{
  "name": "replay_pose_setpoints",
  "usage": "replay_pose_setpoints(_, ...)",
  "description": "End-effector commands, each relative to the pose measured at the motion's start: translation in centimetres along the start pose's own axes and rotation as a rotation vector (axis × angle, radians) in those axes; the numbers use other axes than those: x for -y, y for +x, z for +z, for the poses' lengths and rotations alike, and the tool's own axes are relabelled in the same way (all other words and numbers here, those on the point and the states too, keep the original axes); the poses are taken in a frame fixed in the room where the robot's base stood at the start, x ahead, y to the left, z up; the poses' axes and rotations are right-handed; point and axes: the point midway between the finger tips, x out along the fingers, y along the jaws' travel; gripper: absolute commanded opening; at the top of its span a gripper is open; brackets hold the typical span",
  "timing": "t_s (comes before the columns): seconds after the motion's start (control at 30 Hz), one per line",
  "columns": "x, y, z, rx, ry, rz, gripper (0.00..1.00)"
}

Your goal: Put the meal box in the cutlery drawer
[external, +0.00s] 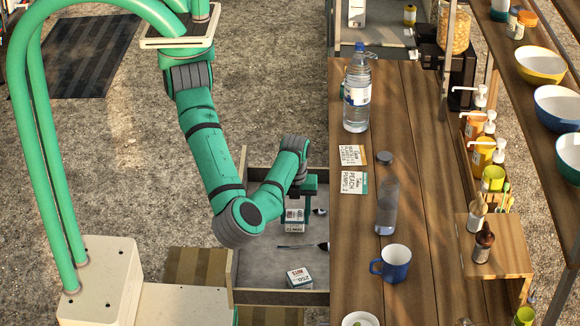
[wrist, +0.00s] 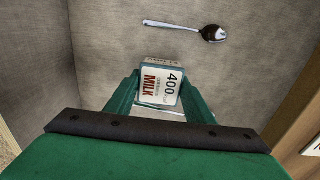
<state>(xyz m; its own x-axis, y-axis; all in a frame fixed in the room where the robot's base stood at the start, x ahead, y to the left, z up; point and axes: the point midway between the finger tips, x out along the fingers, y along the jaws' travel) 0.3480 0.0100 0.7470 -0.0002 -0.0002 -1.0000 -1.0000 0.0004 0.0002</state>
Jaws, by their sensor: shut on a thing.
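My gripper (external: 297,203) reaches down inside the open cutlery drawer (external: 280,298), which sticks out to the left of the wooden counter. It is shut on a small white box with a dark edge (wrist: 160,84), whose label reads 400 and MILK. The box also shows under the gripper in the external view (external: 293,226). I see no label that reads meal. The box is low over the grey drawer floor; I cannot tell whether it touches it. A spoon (wrist: 207,33) lies on the drawer floor beyond the box.
Another small labelled box (external: 299,278) lies nearer the drawer's front in the external view. A dark-ended utensil (external: 322,246) lies by the counter side. The counter (external: 350,225) holds a water bottle (external: 357,100), a grey bottle (external: 388,200), a blue mug (external: 394,264) and two cards.

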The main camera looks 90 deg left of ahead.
Motion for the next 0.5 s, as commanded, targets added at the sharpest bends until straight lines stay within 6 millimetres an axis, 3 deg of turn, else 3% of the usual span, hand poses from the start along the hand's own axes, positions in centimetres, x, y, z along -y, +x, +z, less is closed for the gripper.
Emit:
replay_pose_setpoints(0.13, 0.0, 1.6, 0.0, 0.000, 0.001, 0.001, 0.22)
replay_pose_setpoints(0.47, 0.0, 1.8, 0.0, -0.001, 0.000, 0.000, 0.22)
replay_pose_setpoints(0.5, 0.0, 1.9, 0.0, 0.000, 0.000, -0.001, 0.50)
